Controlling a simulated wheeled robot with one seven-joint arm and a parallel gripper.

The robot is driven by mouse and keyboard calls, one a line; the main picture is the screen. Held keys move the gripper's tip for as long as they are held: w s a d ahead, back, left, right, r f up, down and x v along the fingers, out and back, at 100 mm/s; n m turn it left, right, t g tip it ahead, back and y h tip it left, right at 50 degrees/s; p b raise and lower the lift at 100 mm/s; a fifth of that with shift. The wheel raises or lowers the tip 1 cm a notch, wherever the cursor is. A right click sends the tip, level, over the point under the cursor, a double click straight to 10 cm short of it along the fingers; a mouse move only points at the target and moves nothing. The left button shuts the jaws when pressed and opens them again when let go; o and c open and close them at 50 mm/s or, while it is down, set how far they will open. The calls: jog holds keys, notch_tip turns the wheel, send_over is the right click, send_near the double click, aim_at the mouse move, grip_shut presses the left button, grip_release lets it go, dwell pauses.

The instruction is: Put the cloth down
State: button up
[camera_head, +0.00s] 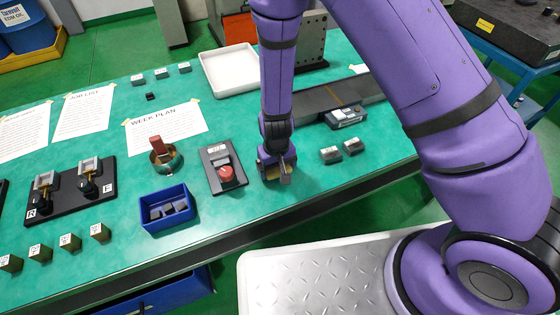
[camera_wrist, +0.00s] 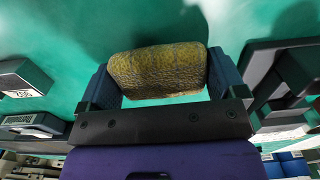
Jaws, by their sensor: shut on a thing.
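The cloth (camera_wrist: 158,70) is a rolled, mottled yellow-brown piece. In the wrist view it lies crosswise between the two fingers of my gripper (camera_wrist: 162,80), which is shut on it at both ends. In the head view my gripper (camera_head: 276,171) points down over the green table (camera_head: 240,215), just right of the plate with the red button. There the cloth is mostly hidden by the fingers. A shadow falls on the table around it in the wrist view; whether the cloth touches the surface I cannot tell.
The red-button plate (camera_head: 224,170) stands close on the left, with a blue bin (camera_head: 168,208) beyond it. A white tray (camera_head: 230,70) is behind. The table's front edge is near.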

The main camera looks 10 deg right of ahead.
jog(key=shift+f, duration=0.3)
jog(key=shift+f, duration=0.5)
jog(key=o, duration=0.7)
jog(key=shift+s+f, duration=0.1)
jog(key=shift+d, duration=0.1)
jog(key=r, duration=1.1)
jog(key=shift+s+r, duration=0.2)
jog(key=shift+r, duration=0.15)
